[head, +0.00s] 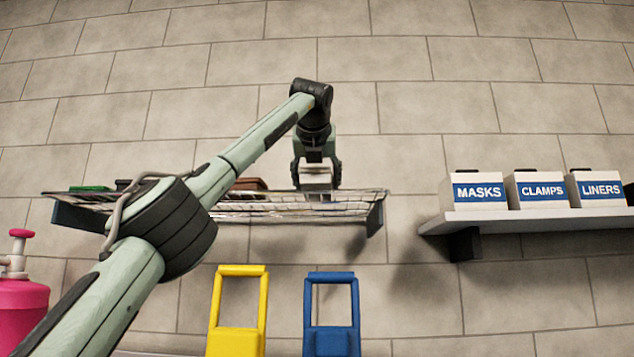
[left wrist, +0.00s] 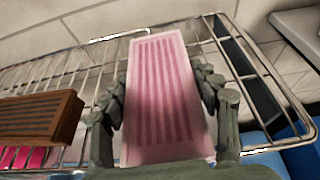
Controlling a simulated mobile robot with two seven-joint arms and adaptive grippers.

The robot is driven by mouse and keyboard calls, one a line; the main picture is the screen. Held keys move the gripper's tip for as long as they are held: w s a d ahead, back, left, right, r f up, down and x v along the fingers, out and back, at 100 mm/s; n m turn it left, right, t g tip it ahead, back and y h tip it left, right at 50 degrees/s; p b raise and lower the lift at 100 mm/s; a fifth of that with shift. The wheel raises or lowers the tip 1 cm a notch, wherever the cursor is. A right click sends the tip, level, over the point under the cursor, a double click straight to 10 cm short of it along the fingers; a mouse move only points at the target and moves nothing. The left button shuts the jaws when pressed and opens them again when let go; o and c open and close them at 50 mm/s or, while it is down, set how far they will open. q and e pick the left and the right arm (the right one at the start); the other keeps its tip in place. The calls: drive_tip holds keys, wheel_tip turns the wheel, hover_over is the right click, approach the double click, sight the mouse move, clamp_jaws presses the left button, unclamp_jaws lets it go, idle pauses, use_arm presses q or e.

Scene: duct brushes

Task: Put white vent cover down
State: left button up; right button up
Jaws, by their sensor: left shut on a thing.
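The vent cover (head: 317,180) looks white in the head view. In the left wrist view the slatted vent cover (left wrist: 166,95) looks pale pink. My left gripper (head: 316,172) is shut on it, with one finger at each long side (left wrist: 165,95). The cover is over the right part of the wire shelf (head: 290,207), whose bars also show in the wrist view (left wrist: 92,62). I cannot tell whether it touches the wires. My right gripper is in neither view.
A brown slatted cover (left wrist: 40,117) lies on the shelf to the left, apart from the held one. A green item (head: 90,188) is at the far left. Boxes of masks (head: 478,192), clamps and liners stand on a separate shelf at right. Yellow (head: 238,340) and blue (head: 332,342) handled things are below.

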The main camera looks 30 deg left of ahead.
use_arm(q)
drive_tip(key=shift+f+b, duration=0.5)
drive_tip(key=shift+f, duration=0.05)
idle(0.4)
drive_tip(key=o, duration=1.6)
drive_tip(key=shift+s, duration=0.1)
drive_tip(key=v, duration=1.2)
